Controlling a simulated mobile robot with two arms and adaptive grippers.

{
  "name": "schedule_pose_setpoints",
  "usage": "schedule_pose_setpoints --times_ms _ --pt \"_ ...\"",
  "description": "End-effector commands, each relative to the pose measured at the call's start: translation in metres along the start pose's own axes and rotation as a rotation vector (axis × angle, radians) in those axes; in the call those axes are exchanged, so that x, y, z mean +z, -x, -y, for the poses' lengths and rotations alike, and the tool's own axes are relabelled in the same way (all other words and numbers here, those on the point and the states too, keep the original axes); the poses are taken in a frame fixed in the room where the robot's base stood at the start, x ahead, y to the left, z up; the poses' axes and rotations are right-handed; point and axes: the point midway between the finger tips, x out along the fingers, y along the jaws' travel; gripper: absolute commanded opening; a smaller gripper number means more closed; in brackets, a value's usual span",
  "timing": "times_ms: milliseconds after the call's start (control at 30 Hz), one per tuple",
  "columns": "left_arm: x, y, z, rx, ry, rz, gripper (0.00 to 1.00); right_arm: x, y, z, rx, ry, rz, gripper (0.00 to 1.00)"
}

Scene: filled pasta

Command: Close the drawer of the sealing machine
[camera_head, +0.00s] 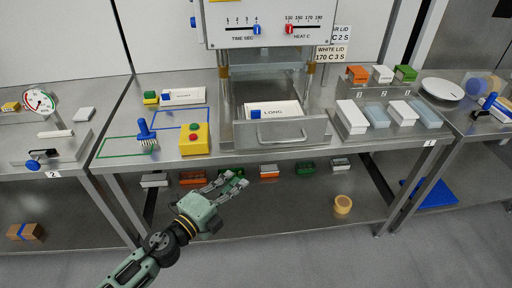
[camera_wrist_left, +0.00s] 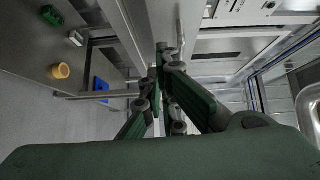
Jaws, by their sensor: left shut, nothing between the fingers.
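The sealing machine (camera_head: 262,32) stands at the back middle of the table. Its steel drawer (camera_head: 240,132) is pulled out towards me, with a bar handle (camera_head: 280,138) on its front. A white container marked LONG (camera_head: 280,111) with a blue piece sits in the drawer. My left gripper (camera_head: 234,182) is in front of the table edge, below and left of the handle, and not touching the drawer in the head view. It is shut and empty; its fingers also show in the left wrist view (camera_wrist_left: 164,62). My right gripper is not in view.
A yellow box with buttons (camera_head: 194,139) and a blue brush (camera_head: 146,135) stand left of the drawer. White trays (camera_head: 352,117) stand on its right. Several coloured containers and a yellow roll (camera_head: 343,204) are on the lower shelf. The table edge lies between my gripper and the tabletop.

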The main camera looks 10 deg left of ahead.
Motion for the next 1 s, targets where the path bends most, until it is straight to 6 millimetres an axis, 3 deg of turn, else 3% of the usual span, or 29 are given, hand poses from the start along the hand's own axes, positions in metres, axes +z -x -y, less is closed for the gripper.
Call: schedule_pose_setpoints --times_ms 100,267,633,1000 --pt "-0.007 -0.004 0.015 -0.021 -0.036 -0.023 0.0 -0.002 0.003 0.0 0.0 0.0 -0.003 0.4" --pt "-0.008 -0.024 0.019 -0.025 -0.037 -0.023 0.0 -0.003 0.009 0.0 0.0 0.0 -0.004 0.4" --pt "-0.01 -0.102 0.019 -0.024 -0.034 -0.022 0.0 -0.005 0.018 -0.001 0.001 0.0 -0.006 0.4" --pt "0.018 -0.129 0.017 -0.021 -0.035 -0.021 0.0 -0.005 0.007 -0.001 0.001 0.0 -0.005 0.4"
